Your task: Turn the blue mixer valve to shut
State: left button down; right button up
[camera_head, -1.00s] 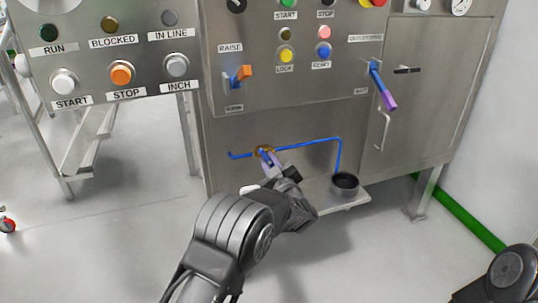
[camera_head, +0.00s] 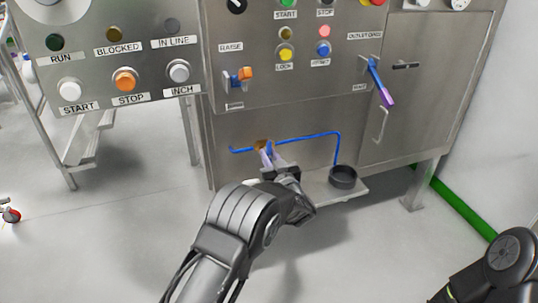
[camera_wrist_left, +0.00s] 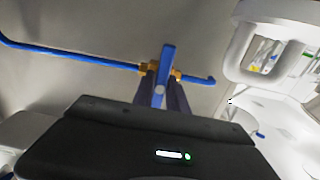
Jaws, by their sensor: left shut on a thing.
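A blue pipe (camera_head: 310,136) runs along the lower panel of the machine and bends down at its right end. Near its left end is the brass valve body (camera_head: 260,144); brass also shows in the left wrist view (camera_wrist_left: 177,73). The blue valve lever (camera_wrist_left: 167,62) lies crosswise to the pipe in the left wrist view. My left gripper (camera_head: 269,153) is at the valve, shut on this lever, with its dark fingers (camera_wrist_left: 162,95) on either side. The fingers hide part of the lever. My right gripper is out of view.
A black cup (camera_head: 343,178) stands on a small shelf (camera_head: 350,193) below the pipe's right end. Above are an orange-handled valve (camera_head: 245,74), a blue and purple lever (camera_head: 379,83) and several buttons. Open floor lies in front.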

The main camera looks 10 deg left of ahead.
pick_arm(q)
jog(key=shift+f, duration=0.1)
jog(key=c, duration=1.3)
grip_release()
jog(key=shift+s, duration=0.1)
jog(key=p+v, duration=0.1)
jog(key=v, duration=0.6)
jog(key=shift+s+d, duration=0.25)
jog(key=shift+s, duration=0.05)
